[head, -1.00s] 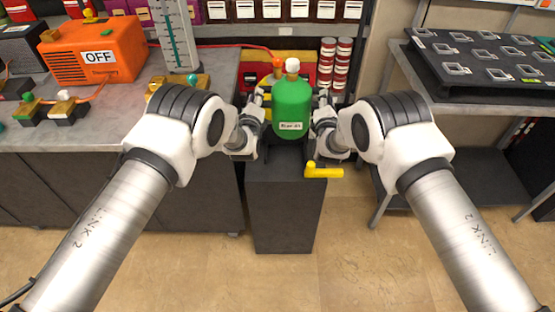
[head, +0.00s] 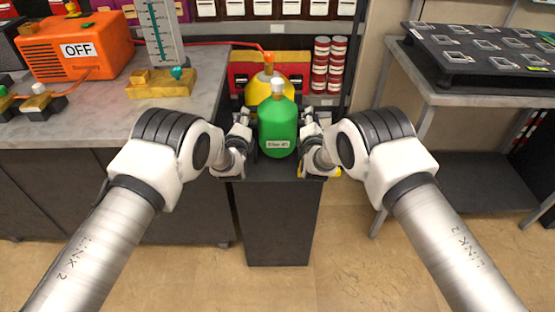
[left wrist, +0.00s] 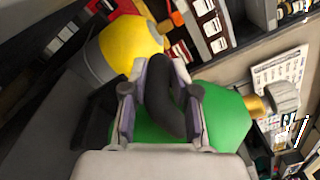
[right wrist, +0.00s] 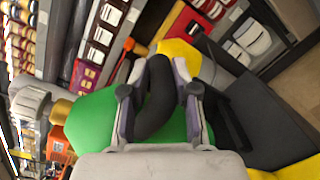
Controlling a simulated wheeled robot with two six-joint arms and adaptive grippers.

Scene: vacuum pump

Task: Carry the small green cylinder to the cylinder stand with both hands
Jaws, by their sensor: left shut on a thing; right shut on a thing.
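The green body also fills the lower part of the left wrist view (left wrist: 222,115) and the right wrist view (right wrist: 90,120). The grip contacts are partly hidden behind the fingers.
A yellow cylinder (head: 268,88) with an orange top stands just behind the green one. A workbench (head: 215,90) with an orange box (head: 75,48) is at the left. A grey table (head: 432,90) with a black rack is at the right. Red-and-white cans (head: 328,65) stand behind.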

